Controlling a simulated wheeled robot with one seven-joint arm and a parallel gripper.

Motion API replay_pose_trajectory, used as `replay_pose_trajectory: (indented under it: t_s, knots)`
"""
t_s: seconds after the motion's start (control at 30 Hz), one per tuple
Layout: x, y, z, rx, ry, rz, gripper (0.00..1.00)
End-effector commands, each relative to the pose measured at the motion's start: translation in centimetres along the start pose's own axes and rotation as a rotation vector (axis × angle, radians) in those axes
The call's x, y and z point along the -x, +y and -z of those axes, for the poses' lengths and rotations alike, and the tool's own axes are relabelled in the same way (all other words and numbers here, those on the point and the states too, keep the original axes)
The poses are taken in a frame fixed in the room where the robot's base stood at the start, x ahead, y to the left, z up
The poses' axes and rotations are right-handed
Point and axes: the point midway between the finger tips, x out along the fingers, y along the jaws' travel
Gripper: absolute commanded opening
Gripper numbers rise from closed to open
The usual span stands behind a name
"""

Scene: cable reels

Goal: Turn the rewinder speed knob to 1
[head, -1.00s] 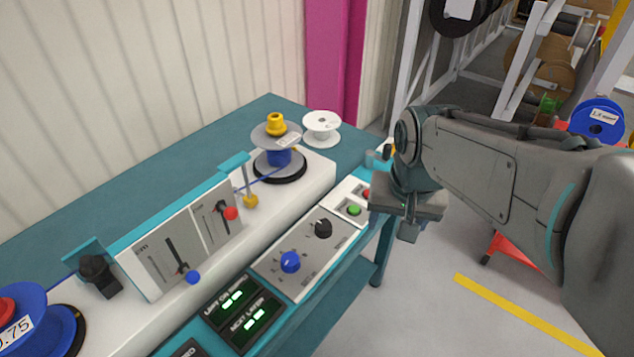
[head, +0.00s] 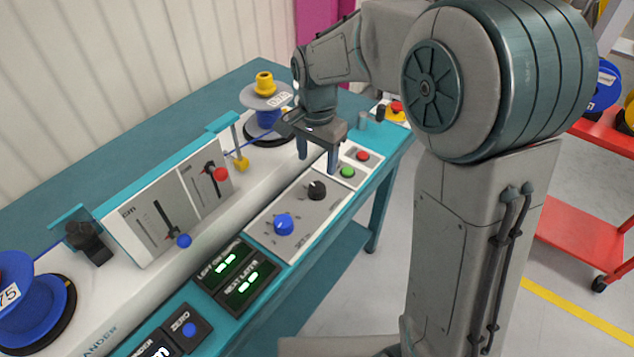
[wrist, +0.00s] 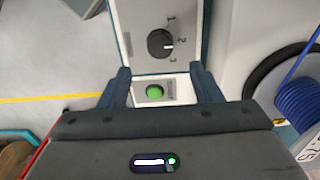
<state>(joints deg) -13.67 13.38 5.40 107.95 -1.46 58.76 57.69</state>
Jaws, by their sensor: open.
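A black knob (head: 316,189) stands on the grey control panel (head: 262,243). In the wrist view the black knob (wrist: 160,43) has marks 1, 2 and what looks like 3 around its right side. Its white pointer faces right, near the 2. A blue knob (head: 283,224) sits nearer on the same panel. No panel lettering is readable enough to tell which is the speed knob. My gripper (head: 318,162) is open and empty above the panel's far end, beyond the black knob. In the wrist view its fingers (wrist: 160,78) straddle the green button, with the knob ahead of them.
A green button (head: 347,172) and a red button (head: 362,156) lie beside my gripper. A blue spool (head: 265,118) on a turntable is behind it. Lit displays (head: 247,285) are nearer.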

Motion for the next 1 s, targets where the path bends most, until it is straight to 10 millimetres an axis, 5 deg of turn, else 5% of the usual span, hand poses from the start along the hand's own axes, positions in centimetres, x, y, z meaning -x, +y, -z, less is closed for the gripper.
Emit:
replay_pose_trajectory:
  t_s: [0.2,0.4,0.83,1.0]
  knots:
    - [-4.8,0.1,0.0,0.001,-0.003,-0.003,0.58]
    - [-7.5,0.0,0.0,0.001,-0.001,0.0,0.58]
    - [-8.5,0.0,0.0,0.001,0.0,0.002,0.58]
    - [-8.5,0.0,0.0,0.001,0.0,0.002,0.14]
